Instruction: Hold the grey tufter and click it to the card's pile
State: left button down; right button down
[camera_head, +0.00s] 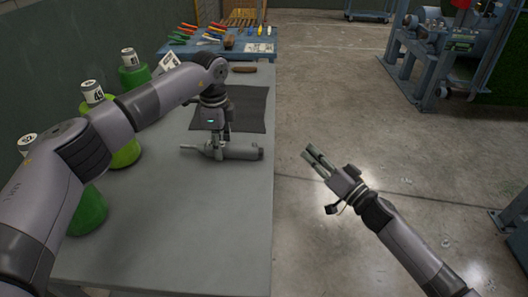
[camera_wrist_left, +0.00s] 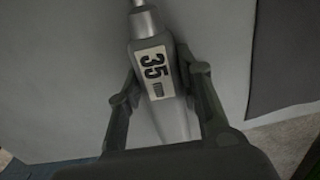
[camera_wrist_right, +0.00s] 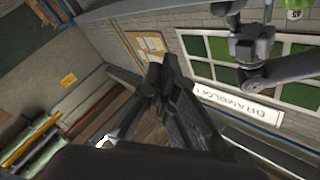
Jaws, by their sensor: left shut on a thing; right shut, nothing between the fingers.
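The grey tufter (camera_head: 242,152) lies level along the grey table, its thin nozzle pointing left in the head view. My left gripper (camera_head: 218,146) is over it from above, shut on its body. In the left wrist view the tufter (camera_wrist_left: 145,27) sits between the two fingers (camera_wrist_left: 158,92), with a white label reading 35. I cannot tell whether it touches the table. My right gripper (camera_head: 309,154) is shut and empty, out over the floor to the right of the table. Its closed fingers (camera_wrist_right: 160,75) also show in the right wrist view. I cannot make out the card's pile with certainty.
A dark mat (camera_head: 253,101) lies just behind the tufter. Several green containers with numbered labels, one a bright green bottle (camera_head: 124,155), line the table's left side. A blue rack of tools (camera_head: 246,46) stands at the back. The table's front area is bare.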

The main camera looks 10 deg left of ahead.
aim_at(272, 159)
jog(key=a, duration=0.8)
jog(key=shift+a, duration=0.25)
dwell(1.2)
jog(key=shift+a, duration=0.4)
jog(key=shift+a, duration=0.65)
dwell(0.8)
jog(key=shift+d, duration=1.05)
jog(key=shift+d, duration=2.5)
